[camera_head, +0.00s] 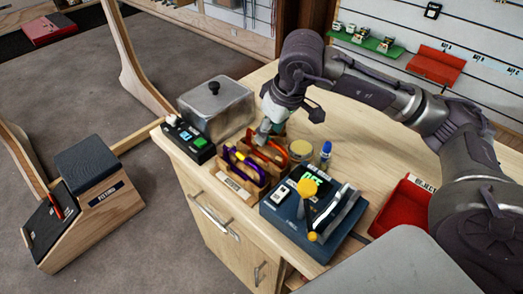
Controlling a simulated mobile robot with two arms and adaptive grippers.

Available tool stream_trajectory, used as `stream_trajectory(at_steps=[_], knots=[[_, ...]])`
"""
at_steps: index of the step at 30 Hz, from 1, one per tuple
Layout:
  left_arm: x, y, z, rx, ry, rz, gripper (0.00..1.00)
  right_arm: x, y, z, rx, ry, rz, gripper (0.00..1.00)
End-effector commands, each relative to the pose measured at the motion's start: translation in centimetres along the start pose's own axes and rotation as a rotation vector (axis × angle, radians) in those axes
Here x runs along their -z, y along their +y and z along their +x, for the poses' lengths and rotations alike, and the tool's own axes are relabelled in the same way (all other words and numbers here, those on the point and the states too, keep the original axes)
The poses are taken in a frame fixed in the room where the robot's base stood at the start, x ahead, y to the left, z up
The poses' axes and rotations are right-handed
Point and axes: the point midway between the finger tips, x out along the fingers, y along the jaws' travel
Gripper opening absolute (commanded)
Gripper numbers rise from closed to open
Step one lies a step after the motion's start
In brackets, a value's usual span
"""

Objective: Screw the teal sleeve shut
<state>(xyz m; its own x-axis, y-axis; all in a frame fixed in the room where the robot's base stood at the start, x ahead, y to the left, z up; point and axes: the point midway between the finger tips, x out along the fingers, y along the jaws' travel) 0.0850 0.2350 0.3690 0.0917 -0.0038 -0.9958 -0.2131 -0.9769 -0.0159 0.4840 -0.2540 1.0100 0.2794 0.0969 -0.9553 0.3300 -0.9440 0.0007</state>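My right gripper (267,128) points down at the back of a small wooden rack (236,184) on the wooden counter. A small patch of teal (279,128), perhaps the teal sleeve, shows right beside the fingertips. The gripper and wrist hide most of what is there, and I cannot tell whether the fingers touch it or how far they are apart. A red-orange carabiner (265,154) and a purple one with yellow (243,166) stand in the rack in front of the gripper. My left gripper is not in view.
A lidded metal box (217,108) and a black switch panel (188,140) stand left of the rack. A round tin (300,150), a blue-capped bottle (325,154) and a dark blue device with a lever (309,230) stand right. A red tray (401,207) lies farther right.

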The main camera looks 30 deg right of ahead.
Motion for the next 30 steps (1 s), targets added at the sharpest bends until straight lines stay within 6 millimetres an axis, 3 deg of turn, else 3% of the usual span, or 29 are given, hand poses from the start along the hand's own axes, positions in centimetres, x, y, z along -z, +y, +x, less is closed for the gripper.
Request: stream_trajectory(at_steps=[15, 30], knots=[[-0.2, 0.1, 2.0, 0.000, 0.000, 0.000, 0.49, -0.6, 0.1, 1.9, -0.001, -0.001, 0.001, 0.46], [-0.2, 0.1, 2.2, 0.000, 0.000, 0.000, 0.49, -0.6, -0.3, 2.0, 0.000, 0.000, 0.000, 0.46]])
